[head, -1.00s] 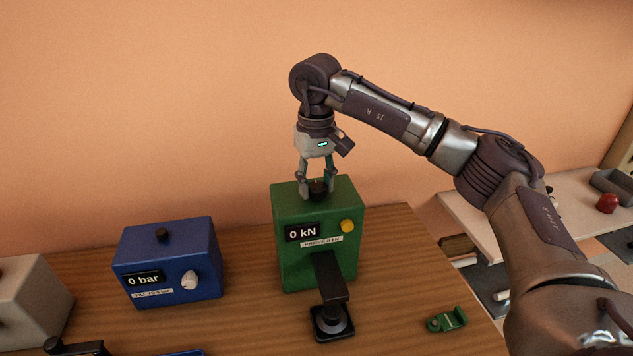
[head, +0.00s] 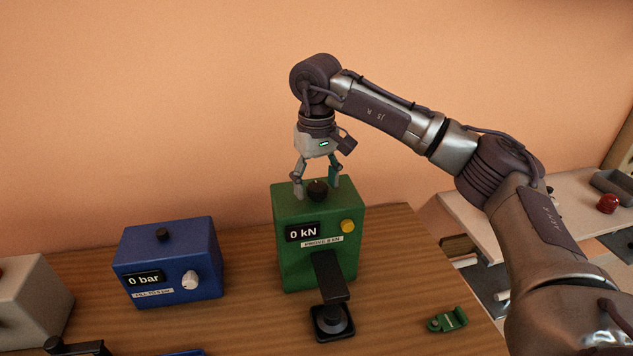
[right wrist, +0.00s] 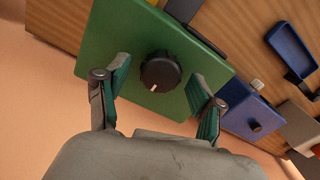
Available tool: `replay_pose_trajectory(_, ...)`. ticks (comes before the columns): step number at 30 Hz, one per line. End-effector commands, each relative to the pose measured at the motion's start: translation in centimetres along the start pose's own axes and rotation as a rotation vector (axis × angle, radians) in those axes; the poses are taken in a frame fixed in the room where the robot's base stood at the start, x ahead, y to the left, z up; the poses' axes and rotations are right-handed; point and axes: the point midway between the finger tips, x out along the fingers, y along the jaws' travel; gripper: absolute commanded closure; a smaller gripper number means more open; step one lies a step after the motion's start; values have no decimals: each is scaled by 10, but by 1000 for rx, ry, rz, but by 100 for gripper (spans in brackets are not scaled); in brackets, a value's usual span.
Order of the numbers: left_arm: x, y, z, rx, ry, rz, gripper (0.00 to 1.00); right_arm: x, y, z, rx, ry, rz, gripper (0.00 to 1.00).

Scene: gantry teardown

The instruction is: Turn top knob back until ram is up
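The green press box (head: 292,261) stands on the wooden table, its display reading "0 kN". The black top knob (head: 317,189) sits on its top face; in the right wrist view the knob (right wrist: 160,72) shows a white mark pointing toward the gripper side. My right gripper (head: 317,189) points down over the knob, fingers spread on either side of it and apart from it. My left gripper is not in view.
A blue box (head: 168,262) reading "0 bar" stands left of the press, with a pale box (head: 30,305) farther left. A small green part (head: 447,320) lies right of the press. A yellow button (head: 347,226) is on the press front.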

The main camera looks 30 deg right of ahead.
Motion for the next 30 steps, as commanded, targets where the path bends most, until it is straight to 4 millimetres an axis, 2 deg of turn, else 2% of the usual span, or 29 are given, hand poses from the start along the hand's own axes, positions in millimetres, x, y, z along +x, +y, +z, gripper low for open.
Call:
replay_pose_trajectory(8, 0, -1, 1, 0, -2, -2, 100, -7, 0, 0, 1, 1, 0, 33)
replay_pose_trajectory(11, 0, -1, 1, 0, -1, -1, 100, -22, 0, -1, 1, 3, 0, 33)
replay_pose_trajectory(21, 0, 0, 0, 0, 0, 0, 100, -94, 0, -1, 2, 5, 1, 33)
replay_pose_trajectory(25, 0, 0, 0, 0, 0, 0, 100, -110, 0, 0, 1, 2, 1, 33)
replay_pose_trajectory(30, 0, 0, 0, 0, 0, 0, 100, -119, 0, 0, 0, 0, 0, 33)
